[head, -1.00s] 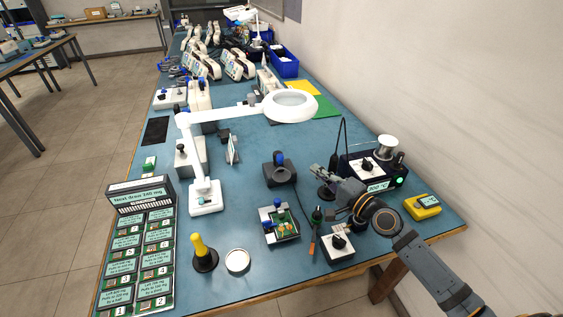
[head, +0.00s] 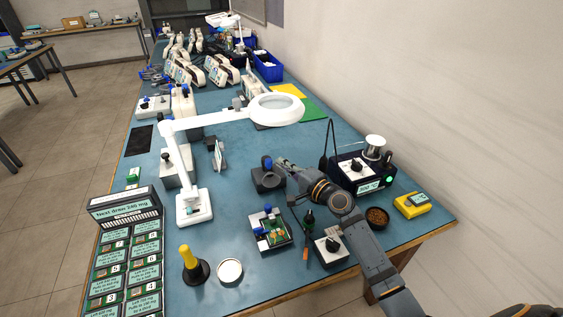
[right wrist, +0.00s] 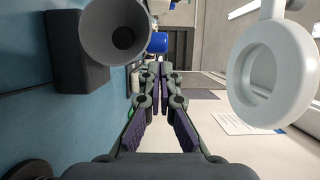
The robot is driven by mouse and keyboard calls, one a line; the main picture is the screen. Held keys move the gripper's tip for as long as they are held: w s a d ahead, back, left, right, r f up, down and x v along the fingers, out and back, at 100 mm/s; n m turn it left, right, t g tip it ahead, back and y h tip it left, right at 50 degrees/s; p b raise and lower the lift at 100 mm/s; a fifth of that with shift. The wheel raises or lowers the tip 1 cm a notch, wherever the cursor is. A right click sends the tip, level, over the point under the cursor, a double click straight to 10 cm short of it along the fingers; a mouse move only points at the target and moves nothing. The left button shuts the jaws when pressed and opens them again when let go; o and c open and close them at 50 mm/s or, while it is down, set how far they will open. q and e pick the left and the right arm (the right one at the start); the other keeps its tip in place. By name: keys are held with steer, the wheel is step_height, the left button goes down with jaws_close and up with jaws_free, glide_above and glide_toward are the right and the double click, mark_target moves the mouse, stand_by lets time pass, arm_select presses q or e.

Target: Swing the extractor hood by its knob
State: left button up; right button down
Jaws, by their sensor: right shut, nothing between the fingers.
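The extractor hood (head: 268,180) is a dark grey unit with a blue knob (head: 267,163) on top, on the blue bench near its middle. In the right wrist view the hood's round grey mouth (right wrist: 120,32) fills the upper left, with the blue knob (right wrist: 157,43) beside it. My right gripper (head: 279,162) reaches in from the right, its tips close by the knob. In the right wrist view the fingers (right wrist: 160,69) are together with nothing between them; I cannot tell whether they touch the knob. My left gripper is not in view.
A white magnifier lamp (head: 192,206) stands left of the hood, its ring (right wrist: 271,75) showing at right in the wrist view. A soldering station (head: 360,175) stands right. A circuit board holder (head: 270,232) is in front.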

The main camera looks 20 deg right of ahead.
mark_target(268, 165)
steer(key=shift+w+a, duration=0.25)
steer(key=shift+w, duration=0.25)
steer(key=shift+s+a, duration=0.15)
steer(key=shift+a, duration=0.6)
